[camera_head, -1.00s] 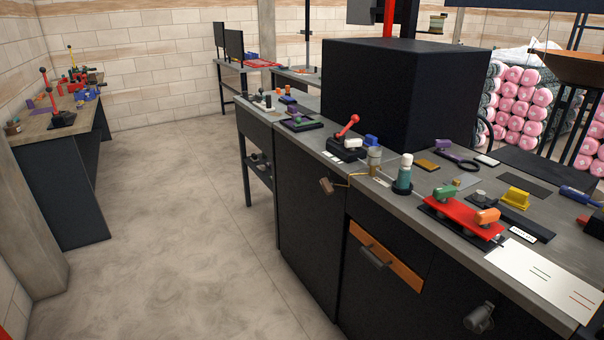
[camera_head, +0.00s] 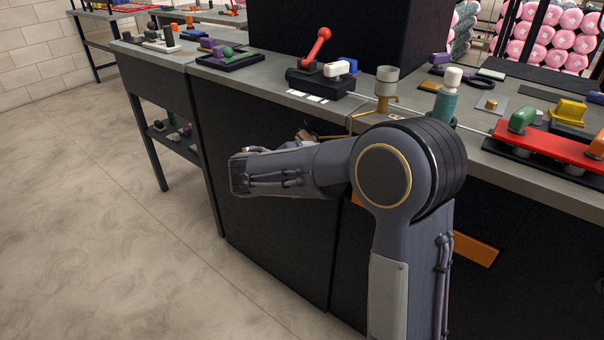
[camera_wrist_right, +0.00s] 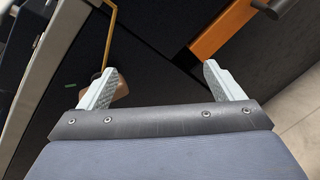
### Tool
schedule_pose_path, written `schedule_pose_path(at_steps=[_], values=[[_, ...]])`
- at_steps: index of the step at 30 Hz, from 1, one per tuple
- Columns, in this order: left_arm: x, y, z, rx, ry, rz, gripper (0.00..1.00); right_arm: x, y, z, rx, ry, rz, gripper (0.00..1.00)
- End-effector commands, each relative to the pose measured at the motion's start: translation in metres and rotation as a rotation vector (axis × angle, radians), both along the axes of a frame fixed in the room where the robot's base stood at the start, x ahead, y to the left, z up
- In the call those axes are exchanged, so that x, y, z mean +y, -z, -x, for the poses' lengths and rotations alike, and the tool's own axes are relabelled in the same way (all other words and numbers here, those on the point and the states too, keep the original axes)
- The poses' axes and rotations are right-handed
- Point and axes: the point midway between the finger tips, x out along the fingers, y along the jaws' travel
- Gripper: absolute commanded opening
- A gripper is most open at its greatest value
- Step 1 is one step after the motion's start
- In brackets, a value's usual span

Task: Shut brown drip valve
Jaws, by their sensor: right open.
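The brown drip valve shows in the head view as a small brown handle (camera_head: 305,135) at the cabinet front, partly hidden behind my right arm. A brass pipe (camera_head: 350,122) runs beside it from under the cup on the bench. In the right wrist view, the brown handle (camera_wrist_right: 122,91) is partly covered by the left-hand finger, with the brass pipe (camera_wrist_right: 108,40) above it. My right gripper (camera_wrist_right: 162,85) is open, with nothing between its fingers. Whether the finger touches the handle cannot be told. My left gripper is not in view.
The bench carries a red lever (camera_head: 315,48), a pale metal cup (camera_head: 387,82), a green bottle (camera_head: 446,100) and a red plate with knobs (camera_head: 555,145). An orange drawer panel (camera_head: 470,245) is partly behind my arm. The floor (camera_head: 110,220) at left is clear.

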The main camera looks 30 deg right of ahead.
Motion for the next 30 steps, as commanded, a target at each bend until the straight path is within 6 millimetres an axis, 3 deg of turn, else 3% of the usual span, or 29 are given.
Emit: schedule_pose_path(at_steps=[1,3,9,22,30], values=[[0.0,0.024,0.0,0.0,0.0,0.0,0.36,0.014,0.016,-0.023,0.014,-0.051,0.112,0.87],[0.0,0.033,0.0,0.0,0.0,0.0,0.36,0.029,0.014,-0.045,0.02,-0.102,0.244,0.87],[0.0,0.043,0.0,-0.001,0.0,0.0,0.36,0.053,0.007,-0.075,0.02,-0.166,0.425,0.87],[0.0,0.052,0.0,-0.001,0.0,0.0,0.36,-0.003,0.006,-0.099,0.02,-0.167,0.431,0.87],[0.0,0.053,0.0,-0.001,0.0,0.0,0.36,-0.016,0.004,-0.105,0.02,-0.171,0.431,0.87]])
